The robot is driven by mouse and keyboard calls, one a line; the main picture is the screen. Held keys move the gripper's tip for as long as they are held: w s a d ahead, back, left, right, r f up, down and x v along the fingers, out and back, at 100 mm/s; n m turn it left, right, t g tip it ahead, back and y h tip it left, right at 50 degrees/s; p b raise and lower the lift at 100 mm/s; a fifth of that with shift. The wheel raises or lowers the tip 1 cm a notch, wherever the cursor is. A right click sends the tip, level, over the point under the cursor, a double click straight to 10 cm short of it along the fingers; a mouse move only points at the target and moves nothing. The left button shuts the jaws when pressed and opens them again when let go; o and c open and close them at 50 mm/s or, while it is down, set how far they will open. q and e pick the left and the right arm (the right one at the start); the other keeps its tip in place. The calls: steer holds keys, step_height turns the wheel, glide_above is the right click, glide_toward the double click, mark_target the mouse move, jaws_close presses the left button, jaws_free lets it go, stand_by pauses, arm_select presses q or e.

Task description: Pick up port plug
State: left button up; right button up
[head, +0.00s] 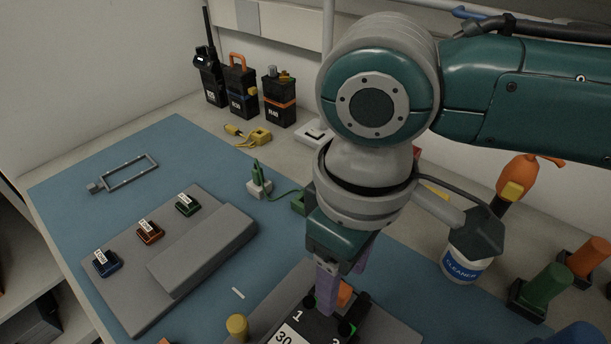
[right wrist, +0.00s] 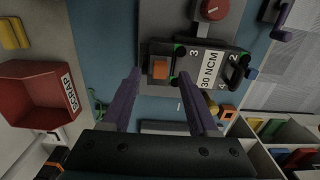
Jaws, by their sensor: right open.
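My right gripper (head: 341,287) has two purple fingers, which are open and point down over a black device (head: 322,325) at the bottom of the head view. The device carries a "30 NCM" label and corner numbers, and it also shows in the right wrist view (right wrist: 195,53). A small orange block (right wrist: 160,69), which may be the port plug, sits on the device near the number 3. In the right wrist view it appears between the fingertips, with space on both sides; I cannot tell the height gap. In the head view the orange block (head: 345,293) is partly hidden by a finger.
A red knob (right wrist: 211,9) is beside the device. A yellow cylinder (head: 237,326) stands to its left. A grey fixture (head: 205,250) with several small connectors lies on the blue mat (head: 75,195). A red scrap bin (right wrist: 38,93) and a cleaner tub (head: 462,265) are nearby.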

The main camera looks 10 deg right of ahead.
steer(key=shift+f, duration=0.75)
jaws_close()
